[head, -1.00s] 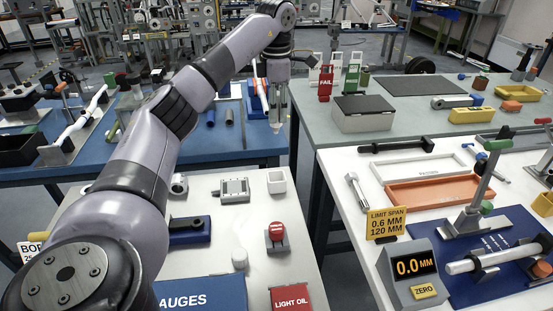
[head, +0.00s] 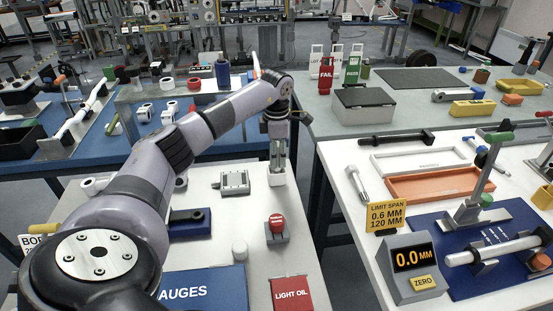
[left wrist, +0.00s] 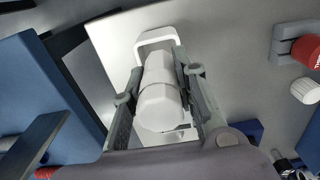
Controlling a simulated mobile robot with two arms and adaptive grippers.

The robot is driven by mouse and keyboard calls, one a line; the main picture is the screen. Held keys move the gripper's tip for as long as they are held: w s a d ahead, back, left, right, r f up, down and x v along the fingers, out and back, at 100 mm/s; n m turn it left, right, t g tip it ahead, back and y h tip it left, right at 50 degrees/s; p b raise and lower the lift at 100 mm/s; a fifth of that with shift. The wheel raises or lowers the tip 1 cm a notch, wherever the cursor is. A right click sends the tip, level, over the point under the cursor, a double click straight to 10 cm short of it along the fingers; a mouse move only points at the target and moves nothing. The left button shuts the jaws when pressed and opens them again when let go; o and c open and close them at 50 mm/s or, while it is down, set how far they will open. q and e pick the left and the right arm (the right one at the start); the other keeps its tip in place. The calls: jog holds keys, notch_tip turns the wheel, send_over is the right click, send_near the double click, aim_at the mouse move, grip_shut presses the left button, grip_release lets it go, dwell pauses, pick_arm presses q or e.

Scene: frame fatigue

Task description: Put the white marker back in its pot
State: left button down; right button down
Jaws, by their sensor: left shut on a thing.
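My left gripper (head: 277,152) reaches over the far right part of the near white table and points down at the small white square pot (head: 277,178). In the left wrist view the gripper (left wrist: 163,105) is shut on the white marker (left wrist: 160,100), whose thick end faces the camera. The pot's white rim (left wrist: 157,34) shows just beyond the marker. The marker lines up with the pot, but I cannot tell whether its lower end is inside or just above it. My right gripper is not in view.
A gap separates this table from the right-hand white table (head: 345,215). A blue GAUGES panel (head: 203,287) and a red LIGHT OIL panel (head: 291,293) lie in front.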

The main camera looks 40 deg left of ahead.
pick_arm(q)
jog(key=shift+f, duration=0.9)
jog(key=shift+f, duration=0.2)
jog(key=c, duration=1.3)
grip_release()
jog(key=shift+r, duration=0.1)
